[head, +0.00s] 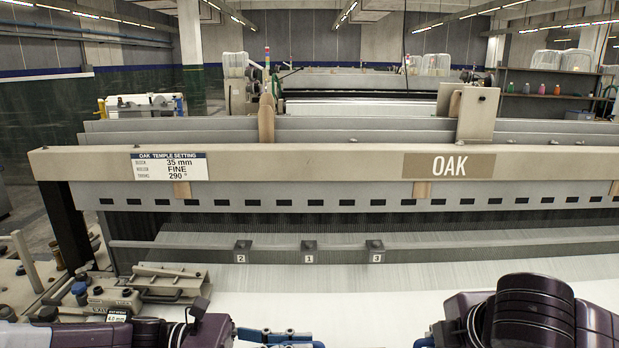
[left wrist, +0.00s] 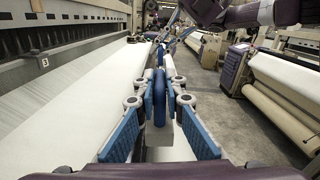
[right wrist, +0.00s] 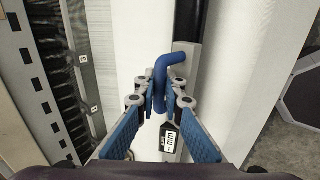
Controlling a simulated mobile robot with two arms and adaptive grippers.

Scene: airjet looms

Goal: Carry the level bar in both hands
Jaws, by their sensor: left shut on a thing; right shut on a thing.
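The level bar shows in the right wrist view as a long dark and grey bar (right wrist: 188,22) with a blue handle (right wrist: 166,74). My right gripper (right wrist: 160,100) is shut on that handle. In the left wrist view another blue handle (left wrist: 159,98) stands upright between the fingers of my left gripper (left wrist: 158,103), which is shut on it. The fingers hide part of each handle. In the head view only the blue fingers of my left gripper (head: 280,338) and an edge of my right gripper (head: 425,342) show at the bottom; the bar is out of sight there.
The OAK loom's long beam (head: 330,163) crosses ahead, with a temple setting card (head: 169,167). Numbered blocks (head: 309,250) sit on a rail above white cloth (head: 330,305). Levers and fittings (head: 110,295) stand at left. An aisle floor (left wrist: 225,115) runs beside the loom, with cloth rolls (left wrist: 285,85) across it.

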